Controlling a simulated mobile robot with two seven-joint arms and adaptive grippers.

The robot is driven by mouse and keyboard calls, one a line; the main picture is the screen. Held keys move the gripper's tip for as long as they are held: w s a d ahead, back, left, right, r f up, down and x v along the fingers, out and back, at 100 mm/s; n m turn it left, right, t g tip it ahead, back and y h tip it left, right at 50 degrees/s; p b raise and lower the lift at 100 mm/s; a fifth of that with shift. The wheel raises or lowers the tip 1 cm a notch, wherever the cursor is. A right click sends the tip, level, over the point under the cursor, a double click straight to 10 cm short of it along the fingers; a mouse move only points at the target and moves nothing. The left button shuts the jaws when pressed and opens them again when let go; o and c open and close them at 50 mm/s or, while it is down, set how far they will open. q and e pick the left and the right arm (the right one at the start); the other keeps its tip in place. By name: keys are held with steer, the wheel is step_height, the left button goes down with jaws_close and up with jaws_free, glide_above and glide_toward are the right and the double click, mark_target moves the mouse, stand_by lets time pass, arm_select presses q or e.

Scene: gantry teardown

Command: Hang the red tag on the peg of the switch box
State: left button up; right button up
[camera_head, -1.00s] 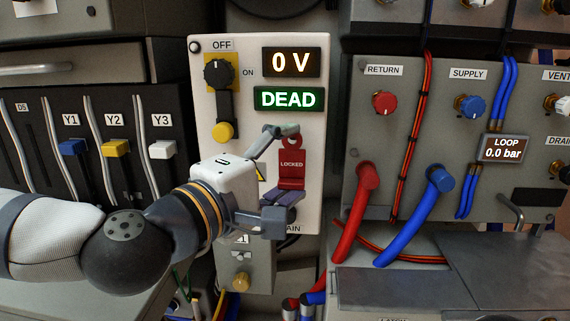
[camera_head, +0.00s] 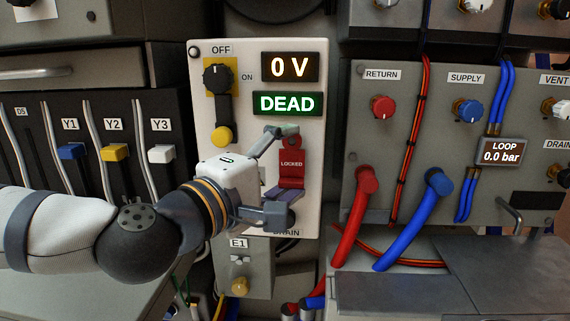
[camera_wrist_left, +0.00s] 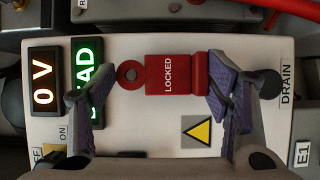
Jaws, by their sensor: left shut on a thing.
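The red tag (camera_head: 291,165), marked LOCKED with a ring at its top, is upright in front of the white switch box (camera_head: 235,160), below the green DEAD display. My left gripper (camera_head: 287,167) is shut on the red tag, one finger above and one below it. In the left wrist view, the tag (camera_wrist_left: 176,75) lies between my left fingers (camera_wrist_left: 158,88), its ring end toward the DEAD display. My right gripper is not in view.
A switch handle with a yellow end (camera_head: 221,135) points down, above my left wrist. Red (camera_head: 352,220) and blue (camera_head: 415,215) hoses stand out from the panel at the right. Breaker levers (camera_head: 116,152) are at the left. A grey shelf (camera_head: 400,292) lies low at the right.

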arm_select(q)
steer(key=shift+w, duration=0.45)
steer(key=o, duration=1.4)
